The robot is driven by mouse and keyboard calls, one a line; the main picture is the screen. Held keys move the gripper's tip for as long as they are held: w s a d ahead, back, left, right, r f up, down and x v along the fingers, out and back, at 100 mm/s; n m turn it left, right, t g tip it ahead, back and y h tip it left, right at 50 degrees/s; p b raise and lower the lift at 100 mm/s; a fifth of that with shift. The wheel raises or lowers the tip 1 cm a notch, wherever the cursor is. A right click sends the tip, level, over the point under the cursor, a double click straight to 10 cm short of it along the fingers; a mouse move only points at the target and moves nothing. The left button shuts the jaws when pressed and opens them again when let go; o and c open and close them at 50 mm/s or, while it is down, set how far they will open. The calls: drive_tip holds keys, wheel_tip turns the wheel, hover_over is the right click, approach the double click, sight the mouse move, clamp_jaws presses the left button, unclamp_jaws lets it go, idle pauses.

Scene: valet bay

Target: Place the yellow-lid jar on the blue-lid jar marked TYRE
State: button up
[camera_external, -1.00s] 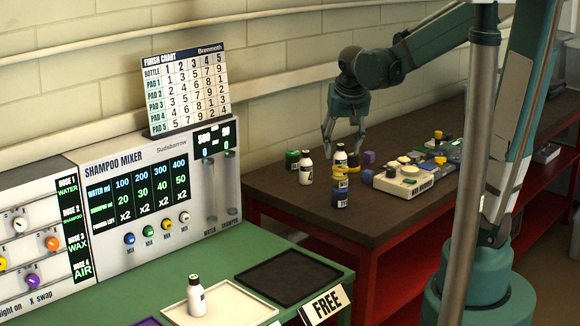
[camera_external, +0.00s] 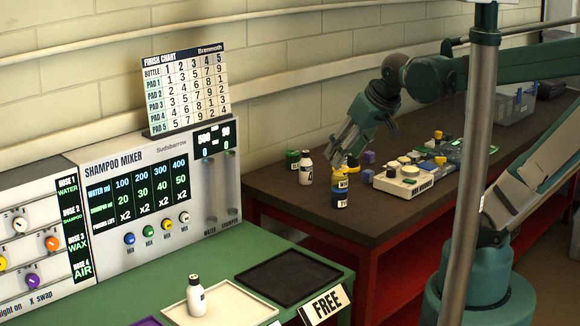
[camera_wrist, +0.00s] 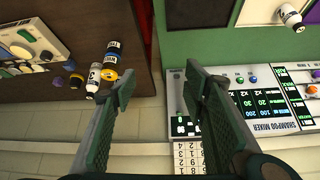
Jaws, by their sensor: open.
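The yellow-lid jar (camera_external: 340,179) stands at the near edge of the brown bench, directly above the blue-banded dark jar (camera_external: 339,198) in the external view. It appears to rest upright on it, but contact is not clear. In the wrist view the yellow jar (camera_wrist: 109,74) and the dark jar (camera_wrist: 113,47) line up end to end, left of my fingers. The TYRE lettering is too small to read. My gripper (camera_external: 343,157) is tilted, open and empty, just above and behind the jars. Its fingertips also show in the wrist view (camera_wrist: 157,90), with nothing between them.
A white bottle (camera_external: 305,168) and a green jar (camera_external: 292,159) stand left of the jars. A purple block (camera_external: 369,157) and a pale panel (camera_external: 406,183) lie right. A bottle (camera_external: 195,297) stands on a cream tray (camera_external: 240,309).

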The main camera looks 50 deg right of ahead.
drive_tip(key=shift+s+a+n+t+y, duration=0.3)
drive_tip(key=shift+s+a+n, duration=0.4)
drive_tip(key=shift+s+a, duration=0.5)
drive_tip(key=shift+d, duration=0.1)
drive_tip(key=shift+f+b, duration=0.45)
drive_tip(key=shift+f, duration=0.05)
idle(0.4)
